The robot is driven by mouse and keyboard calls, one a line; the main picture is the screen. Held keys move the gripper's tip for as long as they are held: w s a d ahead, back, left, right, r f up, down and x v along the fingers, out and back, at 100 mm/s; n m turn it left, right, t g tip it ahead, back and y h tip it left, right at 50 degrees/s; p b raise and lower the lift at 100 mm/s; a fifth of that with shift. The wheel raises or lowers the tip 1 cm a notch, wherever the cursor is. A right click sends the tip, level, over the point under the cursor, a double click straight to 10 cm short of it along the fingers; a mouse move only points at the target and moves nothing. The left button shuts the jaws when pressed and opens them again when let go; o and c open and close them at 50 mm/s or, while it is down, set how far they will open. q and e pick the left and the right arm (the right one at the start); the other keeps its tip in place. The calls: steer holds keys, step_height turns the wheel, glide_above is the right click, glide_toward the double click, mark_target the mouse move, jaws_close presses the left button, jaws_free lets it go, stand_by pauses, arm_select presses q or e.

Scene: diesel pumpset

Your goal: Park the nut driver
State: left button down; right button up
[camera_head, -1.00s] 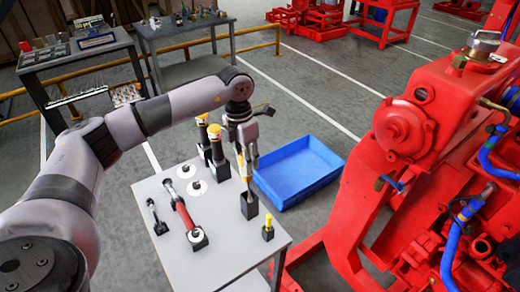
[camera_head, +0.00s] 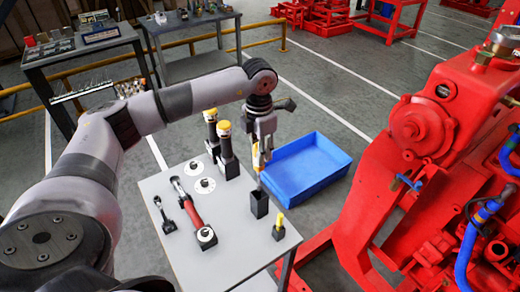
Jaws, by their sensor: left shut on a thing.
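My left gripper (camera_head: 262,160) is shut on a slim tool with a yellow-orange handle (camera_head: 256,157), which looks like the nut driver. It holds the tool roughly upright above a black square holder (camera_head: 259,204) on the grey table (camera_head: 225,255). The tool's lower end is close to the holder's open top; I cannot tell whether it is inside. The fingers partly hide the tool. My right gripper is not in view.
Two yellow-topped black tools (camera_head: 227,150) stand behind the holder. A small yellow item (camera_head: 280,222) stands in a black block at front right. A red-handled tool (camera_head: 190,210) lies to the left. A blue bin (camera_head: 305,170) and red pumpset (camera_head: 420,130) are to the right.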

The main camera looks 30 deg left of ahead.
mark_target(260, 186)
arm_select(q)
step_height(260, 186, down, 12)
steer(key=b, duration=0.8)
steer(key=shift+r+b, duration=0.2)
steer(key=shift+b, duration=0.1)
stand_by(0.4)
steer(key=shift+f+b, duration=0.35)
steer(key=shift+b, duration=0.05)
stand_by(0.4)
steer(key=shift+f+b, duration=0.5)
steer(key=shift+f, duration=0.15)
steer(key=c, duration=1.2)
jaws_free()
